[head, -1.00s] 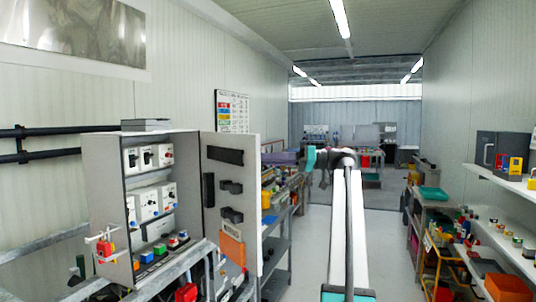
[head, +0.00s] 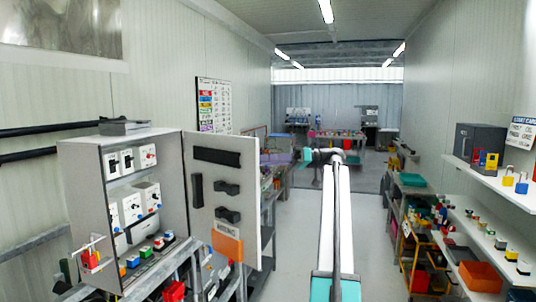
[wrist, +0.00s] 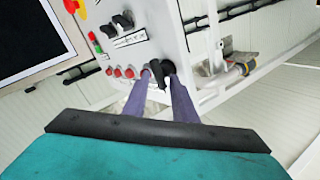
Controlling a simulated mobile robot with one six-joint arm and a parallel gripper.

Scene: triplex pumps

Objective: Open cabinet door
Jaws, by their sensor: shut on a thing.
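A grey cabinet (head: 83,190) stands at the left in the head view, with switches and coloured buttons inside. Its door (head: 208,200) stands open on the right side, with black holders and an orange pocket (head: 227,243). In the wrist view, my gripper (wrist: 158,72) has its two purple fingers around a small black knob or handle (wrist: 157,80) and is shut on it. This part sits at the edge of a pale control panel (wrist: 150,45) with red buttons and black switches. In the head view, my arm reaches forward, and its fingers cannot be made out.
Metal rails and pipes (wrist: 240,65) run beside the panel in the wrist view. In the head view, shelves (head: 490,200) with padlocks and boxes line the right wall. An orange cart (head: 415,262) stands below them. Pale floor (head: 293,225) is open along the middle aisle.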

